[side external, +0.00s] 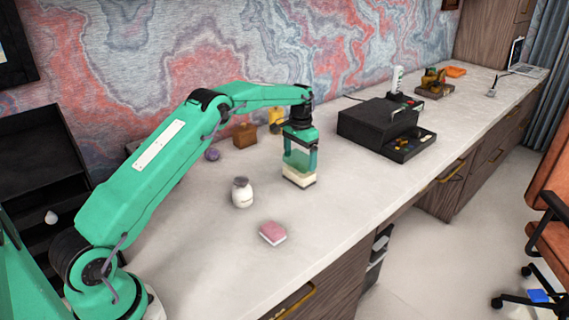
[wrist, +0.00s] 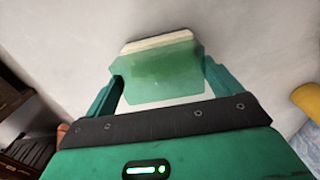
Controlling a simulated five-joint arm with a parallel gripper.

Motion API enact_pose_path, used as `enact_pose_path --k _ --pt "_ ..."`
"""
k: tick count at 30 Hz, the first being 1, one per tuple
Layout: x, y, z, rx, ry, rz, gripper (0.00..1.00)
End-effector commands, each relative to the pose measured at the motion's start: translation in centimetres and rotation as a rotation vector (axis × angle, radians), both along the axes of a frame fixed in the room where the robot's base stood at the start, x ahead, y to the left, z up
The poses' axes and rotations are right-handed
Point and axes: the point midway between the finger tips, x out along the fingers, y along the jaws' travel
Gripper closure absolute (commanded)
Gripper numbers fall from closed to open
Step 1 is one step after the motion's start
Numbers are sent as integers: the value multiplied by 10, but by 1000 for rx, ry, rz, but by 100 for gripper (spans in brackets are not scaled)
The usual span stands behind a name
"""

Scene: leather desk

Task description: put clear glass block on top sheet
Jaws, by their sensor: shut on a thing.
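The clear glass block (side external: 299,160) is see-through with a green tint. My gripper (side external: 300,157) is shut on it, with one finger on each side. In the wrist view the block (wrist: 155,78) fills the space between my fingers (wrist: 160,88). The top sheet belongs to a low cream stack (side external: 299,180) with a dark base, directly below the block. The stack's edge (wrist: 157,41) shows beyond the block in the wrist view. The block hides most of the top sheet. I cannot tell whether block and sheet touch.
A white jar (side external: 242,192) and a pink-and-white sponge (side external: 272,233) stand in front. A purple ball (side external: 212,155), a brown block (side external: 244,135) and a yellow object (side external: 276,117) are behind. A dark box (side external: 375,122) stands right. The desk around the stack is clear.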

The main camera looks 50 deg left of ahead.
Motion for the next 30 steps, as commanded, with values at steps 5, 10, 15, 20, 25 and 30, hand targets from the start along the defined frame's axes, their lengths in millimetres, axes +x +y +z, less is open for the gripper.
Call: enact_pose_path --k 5,10,15,20,25,30 --pt "0 0 -14 0 -2 0 47" --pt "0 0 -16 1 -3 0 47" --pt "0 0 -16 1 -3 0 47" --pt "0 0 -20 0 0 0 5" --pt "0 0 -20 0 0 0 0" --pt "0 0 -18 0 0 0 0"
